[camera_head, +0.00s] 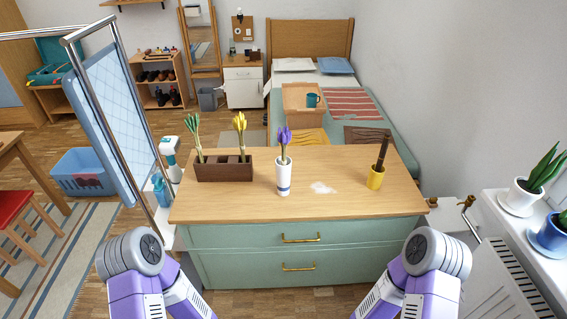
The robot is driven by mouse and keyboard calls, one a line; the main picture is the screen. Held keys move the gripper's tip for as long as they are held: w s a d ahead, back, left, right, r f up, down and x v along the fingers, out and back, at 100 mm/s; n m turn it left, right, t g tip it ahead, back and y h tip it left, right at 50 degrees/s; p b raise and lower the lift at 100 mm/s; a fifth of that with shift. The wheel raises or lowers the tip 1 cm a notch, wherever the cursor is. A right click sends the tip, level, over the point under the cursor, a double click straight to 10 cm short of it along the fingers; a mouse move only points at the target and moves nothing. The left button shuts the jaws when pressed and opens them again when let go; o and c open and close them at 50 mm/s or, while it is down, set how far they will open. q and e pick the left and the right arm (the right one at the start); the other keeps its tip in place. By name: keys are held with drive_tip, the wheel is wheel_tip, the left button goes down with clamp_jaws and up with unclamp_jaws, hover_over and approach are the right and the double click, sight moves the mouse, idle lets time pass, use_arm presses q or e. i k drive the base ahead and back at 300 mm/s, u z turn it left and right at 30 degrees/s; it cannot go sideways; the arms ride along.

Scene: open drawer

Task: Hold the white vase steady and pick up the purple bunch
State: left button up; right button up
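The white vase (284,179) stands upright on the wooden top of the green dresser, near the middle. It has a blue band low on its side. The purple bunch (285,137) stands in the vase, with its flowers above the rim and its lower stems hidden inside. Both my arms show at the bottom corners of the view, in front of the dresser and apart from the vase. Their grippers are out of the picture.
A dark wooden holder (225,174) with a green bunch (194,136) and a yellow bunch (240,131) stands left of the vase. A yellow pot (376,178) with a dark brown item is at right. A white patch (322,187) lies between. The dresser top (330,212) is otherwise clear.

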sight(285, 137)
drive_tip(key=z, duration=1.85)
drive_tip(key=i, duration=1)
drive_tip(key=u, duration=2.35)
